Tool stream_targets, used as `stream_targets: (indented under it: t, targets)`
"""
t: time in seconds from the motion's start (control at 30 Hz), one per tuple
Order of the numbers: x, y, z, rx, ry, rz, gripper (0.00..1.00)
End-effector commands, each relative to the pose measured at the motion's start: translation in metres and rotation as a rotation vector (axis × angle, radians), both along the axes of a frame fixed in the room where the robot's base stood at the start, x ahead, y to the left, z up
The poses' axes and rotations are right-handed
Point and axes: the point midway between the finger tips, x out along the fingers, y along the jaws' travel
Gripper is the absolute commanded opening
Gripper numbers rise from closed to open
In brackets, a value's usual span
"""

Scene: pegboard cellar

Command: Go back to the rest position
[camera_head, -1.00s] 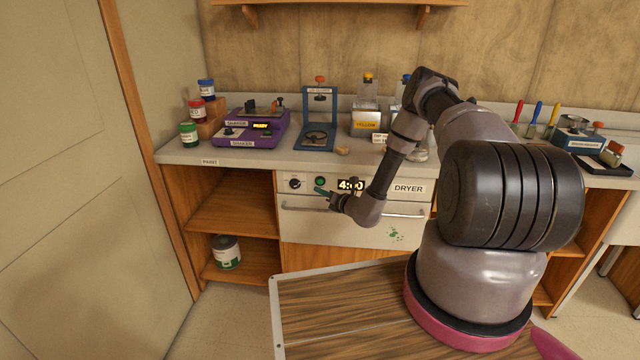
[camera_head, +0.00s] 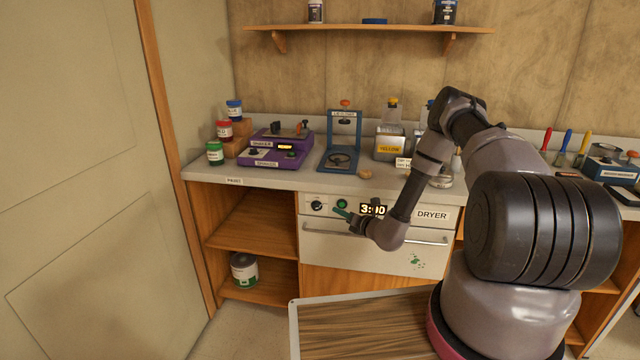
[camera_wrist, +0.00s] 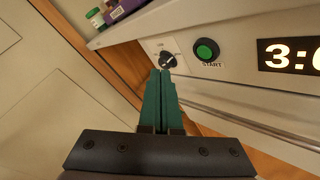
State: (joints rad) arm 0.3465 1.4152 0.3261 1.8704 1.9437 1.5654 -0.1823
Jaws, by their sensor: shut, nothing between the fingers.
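My gripper (camera_head: 341,212) is shut and empty in front of the dryer panel, just below the round green start button (camera_head: 342,204). In the wrist view my gripper's green fingers (camera_wrist: 162,75) lie together, with their tips close to the black knob (camera_wrist: 167,60) in the picture; I cannot tell whether they touch it. The green start button (camera_wrist: 207,51) is to their right. The dryer (camera_head: 418,247) has a white front, a long handle and a display (camera_head: 373,210) that reads 3:00. My forearm hides part of the dryer front.
A paint can (camera_head: 244,269) stands on the low shelf.

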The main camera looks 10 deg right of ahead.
Motion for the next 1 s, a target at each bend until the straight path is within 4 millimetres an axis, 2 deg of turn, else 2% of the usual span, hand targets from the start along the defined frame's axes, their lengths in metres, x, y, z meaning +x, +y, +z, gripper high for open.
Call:
stream_targets:
  t: [0.1,0.23,0.37,0.5,0.73,1.0]
  targets:
    - [0.008,0.017,0.06,-0.062,-0.096,0.136,0.0]
    - [0.0,0.042,0.136,-0.168,-0.221,0.336,0.0]
    - [-0.022,0.064,0.202,-0.293,-0.337,0.53,0.0]
    - [-0.056,0.08,0.263,-0.446,-0.455,0.722,0.0]
    - [-0.125,0.089,0.341,-0.738,-0.63,1.003,0.0]
    - [-0.21,0.071,0.404,-1.139,-0.801,1.263,0.0]
